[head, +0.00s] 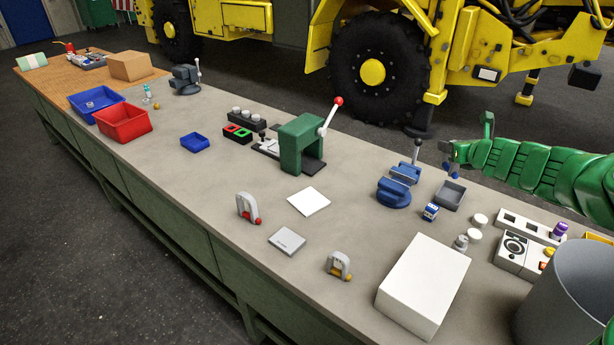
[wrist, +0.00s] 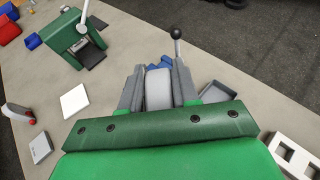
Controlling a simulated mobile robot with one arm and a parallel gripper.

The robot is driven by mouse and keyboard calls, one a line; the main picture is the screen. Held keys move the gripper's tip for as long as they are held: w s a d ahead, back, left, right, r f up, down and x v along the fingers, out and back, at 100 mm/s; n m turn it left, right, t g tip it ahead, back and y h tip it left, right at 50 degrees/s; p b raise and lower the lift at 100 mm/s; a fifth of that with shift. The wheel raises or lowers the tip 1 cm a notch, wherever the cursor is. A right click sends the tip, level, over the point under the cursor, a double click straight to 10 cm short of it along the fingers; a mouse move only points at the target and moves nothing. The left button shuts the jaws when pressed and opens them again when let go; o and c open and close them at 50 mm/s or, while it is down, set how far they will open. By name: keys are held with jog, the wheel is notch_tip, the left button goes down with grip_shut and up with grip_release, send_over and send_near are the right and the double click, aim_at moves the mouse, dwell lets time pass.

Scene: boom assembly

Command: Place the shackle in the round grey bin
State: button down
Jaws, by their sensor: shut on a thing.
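A pale grey shackle with a red pin (head: 247,206) stands on the bench near its front edge; it also shows at the left of the wrist view (wrist: 18,111). A smaller grey shackle-like piece with an orange end (head: 339,265) stands further right. The round grey bin (head: 565,298) is at the lower right of the head view, partly cut off. My gripper (wrist: 158,92) is shut on a pale grey rounded thing (wrist: 158,88), mostly hidden by the fingers; I cannot tell what it is. In the head view my gripper (head: 450,158) is above the bench's far edge.
A blue vise (head: 394,193) with an upright handle and a grey tray (head: 450,195) are near my gripper. A white box (head: 424,284) stands left of the bin. A green press (head: 301,145) is mid-bench. Clear bench surrounds the white sheet (head: 309,201).

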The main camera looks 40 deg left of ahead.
jog(key=s+a+f+n+g+y, duration=0.2)
jog(key=s+a+f+n+g, duration=0.25)
jog(key=s+a, duration=0.5)
jog(key=s+a+f+n+g+y, duration=0.1)
jog(key=s+a+f+n+g, duration=0.3)
jog(key=s+a, duration=0.55)
jog(key=w+a+f, duration=0.7)
jog(key=w+a, duration=0.2)
jog(key=w, duration=0.1)
jog(key=shift+w+f+g, duration=0.3)
jog(key=shift+g, duration=0.05)
jog(key=shift+w+a+f, duration=0.1)
jog(key=shift+f, duration=0.85)
jog(key=shift+w+a+f, duration=0.1)
jog(key=shift+f, duration=0.85)
